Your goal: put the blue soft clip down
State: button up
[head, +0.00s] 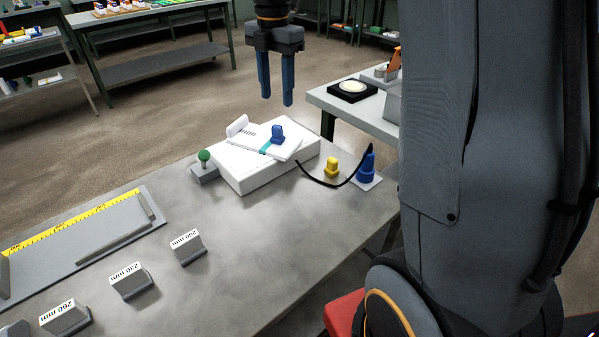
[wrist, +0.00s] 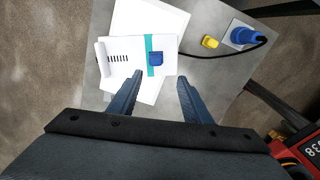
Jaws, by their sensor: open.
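The blue soft clip (head: 278,134) stands on a white plate (head: 249,139) with a teal stripe, which lies on a thick white block (head: 260,173). My gripper (head: 277,102) is open and empty, raised above the bench behind the block in the head view. Its blue fingers also show in the wrist view (wrist: 158,88), apart from the clip. Nothing hides the clip.
A yellow piece (head: 331,168) and a blue post on a white base (head: 366,170) with a black cable stand right of the block. A green-knobbed grey block (head: 204,166) stands left. Several labelled gauge blocks (head: 131,280) and a ruler tray (head: 84,240) occupy the front left.

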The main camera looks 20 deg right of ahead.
jog(key=s+a+f+m, duration=0.1)
jog(key=s+f+m, duration=0.5)
jog(key=s+m, duration=0.5)
jog(key=s+a+f+m, duration=0.1)
jog(key=s+f+m, duration=0.6)
jog(key=s+m, duration=0.5)
jog(key=shift+a+m, duration=0.35)
jog(key=shift+m, duration=0.15)
